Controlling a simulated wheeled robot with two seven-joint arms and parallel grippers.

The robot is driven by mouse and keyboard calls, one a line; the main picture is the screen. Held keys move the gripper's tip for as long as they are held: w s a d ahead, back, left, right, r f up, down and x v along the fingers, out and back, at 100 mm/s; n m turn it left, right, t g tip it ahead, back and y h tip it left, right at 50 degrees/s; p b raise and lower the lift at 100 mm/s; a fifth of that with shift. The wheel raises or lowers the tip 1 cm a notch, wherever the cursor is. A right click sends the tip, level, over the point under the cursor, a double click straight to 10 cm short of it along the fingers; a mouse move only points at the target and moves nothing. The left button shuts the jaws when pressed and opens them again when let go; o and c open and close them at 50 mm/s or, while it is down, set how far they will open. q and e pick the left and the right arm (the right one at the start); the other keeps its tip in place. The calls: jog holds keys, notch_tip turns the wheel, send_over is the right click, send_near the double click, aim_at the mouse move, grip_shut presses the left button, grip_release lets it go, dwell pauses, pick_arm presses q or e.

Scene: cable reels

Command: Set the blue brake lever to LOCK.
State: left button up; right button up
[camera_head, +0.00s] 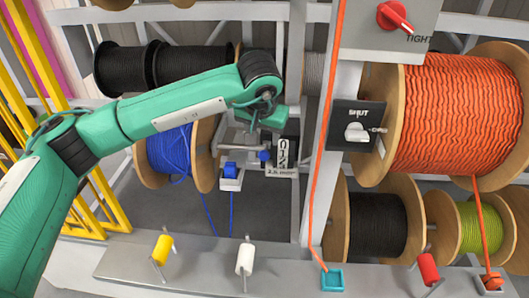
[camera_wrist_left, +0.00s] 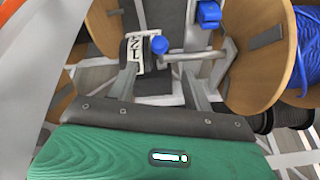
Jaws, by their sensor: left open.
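A blue round knob (camera_head: 265,155) shows beside the blue cable reel (camera_head: 203,155), close to a grey rod. I cannot tell for certain whether it is the brake lever's end. It also shows in the left wrist view (camera_wrist_left: 159,44), ahead of my fingertips and between them in the picture. A blue block (camera_head: 230,170) sits on a pale bracket; it shows at the wrist view's top (camera_wrist_left: 208,12). My left gripper (camera_wrist_left: 160,82) is open and empty. No LOCK marking is readable. My right gripper is out of view.
A white label plate (camera_head: 283,157) stands right of the knob. An orange cable (camera_head: 319,150) runs down a white post. A black SHUT switch panel (camera_head: 357,126) and an orange reel (camera_head: 455,115) are at right. Yellow (camera_head: 162,250) and white (camera_head: 245,259) handles stand on the front ledge.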

aim_at(264, 152)
pick_arm(q)
jog(key=p+x, duration=0.2)
jog(key=x, duration=0.9)
jog(key=shift+w+d+f+p, duration=0.1)
jog(key=shift+w+f+p, duration=0.05)
jog(key=shift+f+p, duration=0.2)
jog(key=shift+c, duration=0.2)
grip_shut()
